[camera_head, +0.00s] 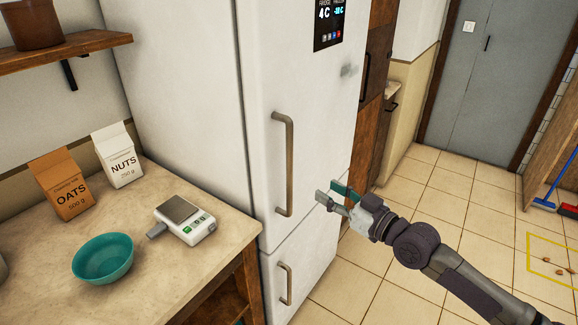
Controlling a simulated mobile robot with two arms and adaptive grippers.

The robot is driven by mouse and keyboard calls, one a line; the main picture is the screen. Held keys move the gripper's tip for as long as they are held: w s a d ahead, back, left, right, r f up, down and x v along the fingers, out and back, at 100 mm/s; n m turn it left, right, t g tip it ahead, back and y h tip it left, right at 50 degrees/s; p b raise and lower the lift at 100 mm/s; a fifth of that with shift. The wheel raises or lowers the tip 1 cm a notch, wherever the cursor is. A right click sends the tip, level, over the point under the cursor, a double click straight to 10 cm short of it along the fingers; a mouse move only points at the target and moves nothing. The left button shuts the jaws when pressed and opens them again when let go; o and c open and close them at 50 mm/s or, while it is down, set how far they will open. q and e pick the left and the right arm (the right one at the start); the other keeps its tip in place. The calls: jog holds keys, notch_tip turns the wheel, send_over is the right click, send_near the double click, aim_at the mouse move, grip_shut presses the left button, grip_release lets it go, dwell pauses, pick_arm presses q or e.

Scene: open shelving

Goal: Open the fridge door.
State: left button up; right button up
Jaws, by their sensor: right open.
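The white fridge (262,110) stands upright in the middle of the view. Its tall upper door (315,115) is shut and carries a long vertical bronze-grey handle (289,165) near its left edge. The lower door (310,262) is also shut and has a shorter handle (286,284). My right gripper (328,193) is open and empty in front of the upper door's lower part. It is to the right of the long handle and apart from it, with its fingers pointing left. My left gripper is not in view.
A counter (205,262) at left bears a teal bowl (103,258), a scale (185,219), an oats carton (63,185) and a nuts carton (119,155). The tiled floor (400,270) right of the fridge looks mostly clear. A grey door (492,80) stands behind.

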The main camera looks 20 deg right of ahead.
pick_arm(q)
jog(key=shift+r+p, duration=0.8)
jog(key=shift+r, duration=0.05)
pick_arm(e)
jog(key=x, duration=1.3)
jog(key=shift+a+r, duration=0.25)
jog(key=shift+a, duration=0.2)
jog(key=shift+w, duration=0.1)
jog(key=shift+c, duration=0.7)
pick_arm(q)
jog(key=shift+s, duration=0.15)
pick_arm(e)
grip_shut()
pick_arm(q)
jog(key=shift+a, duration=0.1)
